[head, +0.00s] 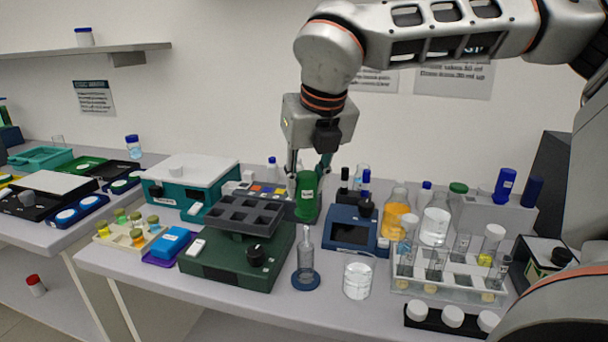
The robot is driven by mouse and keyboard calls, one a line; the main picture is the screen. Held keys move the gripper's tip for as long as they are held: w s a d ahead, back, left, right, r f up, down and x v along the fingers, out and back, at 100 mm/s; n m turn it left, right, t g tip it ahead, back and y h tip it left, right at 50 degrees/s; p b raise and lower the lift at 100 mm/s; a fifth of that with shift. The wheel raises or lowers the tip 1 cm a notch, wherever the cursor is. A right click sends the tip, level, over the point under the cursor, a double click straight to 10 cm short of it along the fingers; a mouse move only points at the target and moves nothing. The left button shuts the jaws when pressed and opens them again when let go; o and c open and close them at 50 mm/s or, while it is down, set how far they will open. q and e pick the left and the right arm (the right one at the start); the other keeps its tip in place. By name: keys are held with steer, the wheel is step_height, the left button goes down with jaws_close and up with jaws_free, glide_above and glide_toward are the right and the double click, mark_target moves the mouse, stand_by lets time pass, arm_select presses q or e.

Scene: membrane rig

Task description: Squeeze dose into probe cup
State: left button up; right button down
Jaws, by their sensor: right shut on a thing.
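My right gripper (309,170) comes down from above at the centre of the head view. It is shut on a green bottle (306,198) with a pale label mark. The bottle is upright at the back of the bench, behind a clear narrow-necked vessel (306,257). I cannot tell whether its base touches anything. The clear vessel stands upright with a blue ring (305,281) at its foot. I cannot tell for sure which vessel is the probe cup. My left gripper is not in view.
A dark green device (230,262) with a grey block on top stands left of the clear vessel. A glass beaker (357,280) stands to its right. A blue instrument (352,232), bottles and a clear tube rack (445,275) crowd the right side.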

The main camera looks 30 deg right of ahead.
mark_target(305, 208)
steer(key=shift+f+b, duration=0.35)
steer(key=shift+f, duration=0.5)
step_height(305, 208, down, 2)
steer(key=shift+w+f+b, duration=0.1)
steer(key=shift+w+b, duration=0.05)
steer(key=shift+b, duration=0.8)
steer(key=shift+f+b, duration=0.95)
